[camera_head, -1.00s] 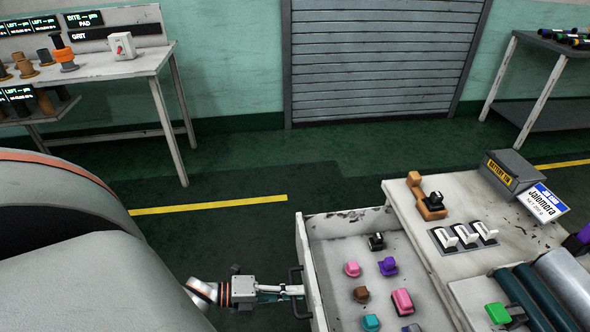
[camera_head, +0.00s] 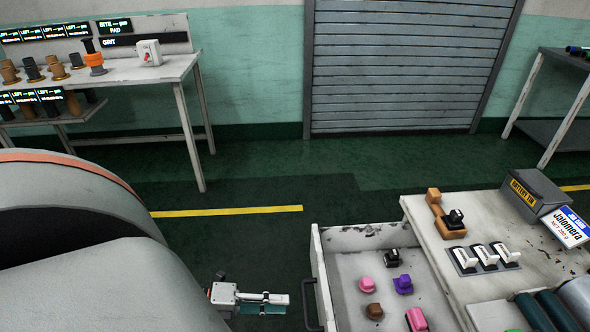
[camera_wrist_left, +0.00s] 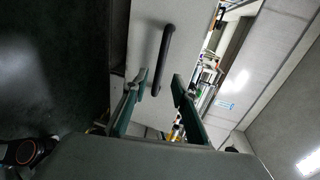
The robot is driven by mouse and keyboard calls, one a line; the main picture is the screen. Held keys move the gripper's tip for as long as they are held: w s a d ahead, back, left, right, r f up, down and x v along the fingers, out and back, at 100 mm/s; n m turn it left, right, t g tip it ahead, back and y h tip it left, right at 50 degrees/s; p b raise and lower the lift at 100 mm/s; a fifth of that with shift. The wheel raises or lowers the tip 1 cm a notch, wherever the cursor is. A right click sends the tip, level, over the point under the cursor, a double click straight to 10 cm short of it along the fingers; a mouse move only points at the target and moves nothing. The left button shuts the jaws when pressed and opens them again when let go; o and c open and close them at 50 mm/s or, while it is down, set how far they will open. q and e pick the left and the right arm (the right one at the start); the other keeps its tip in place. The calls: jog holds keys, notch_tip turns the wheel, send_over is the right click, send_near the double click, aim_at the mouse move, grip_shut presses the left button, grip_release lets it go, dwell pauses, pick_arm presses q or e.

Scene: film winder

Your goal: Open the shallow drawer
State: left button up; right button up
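The shallow drawer (camera_head: 362,238) stands pulled out from the white cabinet in the head view, with its inside showing. Its dark bar handle (camera_head: 310,304) is on the left-facing front. In the left wrist view the handle (camera_wrist_left: 163,60) lies just ahead, between and beyond the fingertips. My left gripper (camera_head: 286,304) is a short way left of the handle, apart from it. In the left wrist view its two green-padded fingers (camera_wrist_left: 160,84) are spread with nothing between them. My right gripper is not in view.
The drawer holds several small coloured pieces, such as a purple one (camera_head: 403,284) and a brown one (camera_head: 374,311). The cabinet top (camera_head: 425,228) carries switches (camera_head: 485,257) and a battery tin (camera_head: 535,193). Dark floor left of the drawer is free. A white bench (camera_head: 150,72) stands back left.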

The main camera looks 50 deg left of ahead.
pick_arm(q)
jog(key=shift+v, duration=2)
